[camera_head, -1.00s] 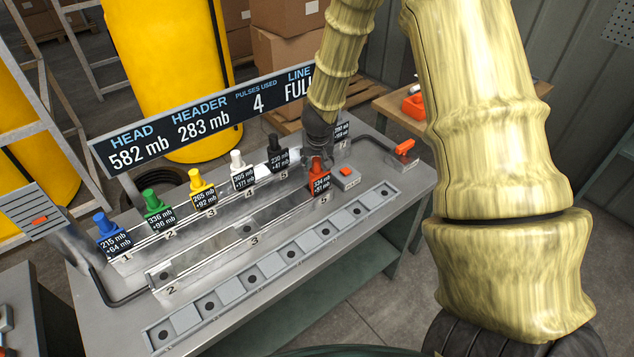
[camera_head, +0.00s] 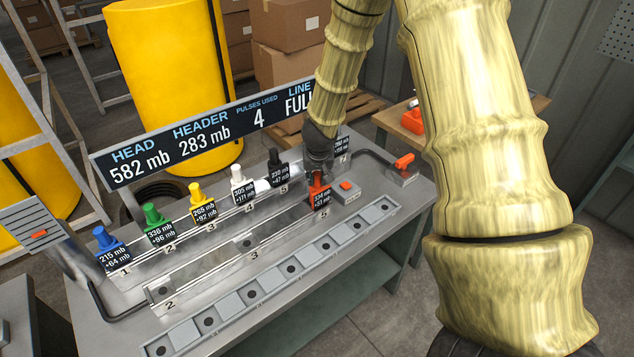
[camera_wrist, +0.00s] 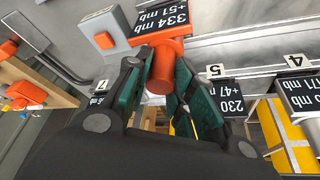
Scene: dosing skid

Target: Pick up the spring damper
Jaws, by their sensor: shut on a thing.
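An orange-red damper (camera_head: 317,185), a cylinder with a black tag of white figures, stands at the right end of the front rail, by the number 5. No label in view names it the spring damper. My gripper (camera_head: 318,168) is over it from above, with its jaws shut around the cylinder. In the wrist view the orange cylinder (camera_wrist: 167,62) sits between the green-padded fingers of my gripper (camera_wrist: 160,80). The damper's lower end is hidden in the head view. I cannot tell whether it is clear of the rail.
Blue (camera_head: 104,240), green (camera_head: 153,216), yellow (camera_head: 197,192), white (camera_head: 237,174) and black (camera_head: 275,160) dampers stand along the rear rail. A grey box with an orange button (camera_head: 346,187) is close right of my gripper. A display board (camera_head: 205,128) stands behind. The front slot strip (camera_head: 230,308) is empty.

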